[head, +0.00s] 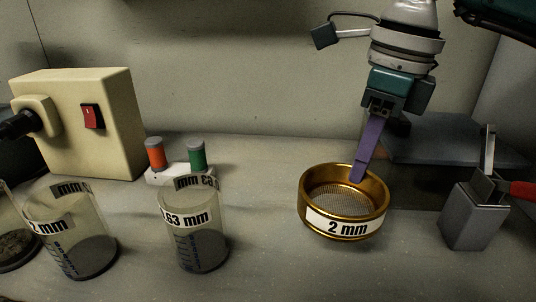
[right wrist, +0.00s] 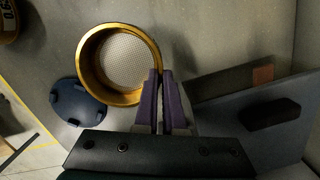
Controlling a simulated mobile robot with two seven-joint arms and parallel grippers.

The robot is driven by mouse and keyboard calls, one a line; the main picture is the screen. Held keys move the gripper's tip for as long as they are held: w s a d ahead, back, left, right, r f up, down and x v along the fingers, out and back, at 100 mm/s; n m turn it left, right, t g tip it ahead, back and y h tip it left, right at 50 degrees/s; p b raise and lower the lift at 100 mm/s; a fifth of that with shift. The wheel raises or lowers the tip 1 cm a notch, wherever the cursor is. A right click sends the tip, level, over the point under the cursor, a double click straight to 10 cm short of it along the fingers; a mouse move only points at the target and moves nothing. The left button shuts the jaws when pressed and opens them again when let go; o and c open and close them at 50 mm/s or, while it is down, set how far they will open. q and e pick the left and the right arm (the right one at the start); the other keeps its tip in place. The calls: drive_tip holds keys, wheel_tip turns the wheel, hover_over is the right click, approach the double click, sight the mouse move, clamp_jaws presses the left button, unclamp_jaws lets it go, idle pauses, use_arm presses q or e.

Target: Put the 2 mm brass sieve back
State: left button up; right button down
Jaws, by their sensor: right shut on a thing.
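The 2 mm brass sieve (head: 346,226) is a round golden ring with a mesh floor and a white "2 mm" label on its front. My right gripper (head: 359,178) has purple fingers and is shut on the sieve's far right rim. In the right wrist view the sieve (right wrist: 86,72) hangs at the left of the fingertips (right wrist: 160,74), with its mesh facing the camera. A shadow on the counter lies to the right of the sieve in the head view. My left gripper is not in view.
Two clear beakers, labelled "2 mm" (head: 88,235) and ".63 mm" (head: 197,238), stand at the left. Behind them are a cream switch box (head: 78,130) and a white block with orange and green cylinders (head: 180,173). A grey platform (head: 440,150) and a grey holder (head: 469,222) stand at the right.

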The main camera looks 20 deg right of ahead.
sight(356, 190)
drive_tip(key=shift+f, duration=2.35)
drive_tip(key=shift+b, duration=0.3)
drive_tip(key=shift+f, duration=0.2)
drive_tip(key=c, duration=1)
unclamp_jaws()
drive_tip(key=shift+r, duration=0.1)
drive_tip(key=r, duration=0.8)
drive_tip(key=s+d+r+p, duration=0.1)
drive_tip(key=r, duration=0.3)
drive_tip(key=shift+s+r, duration=0.1)
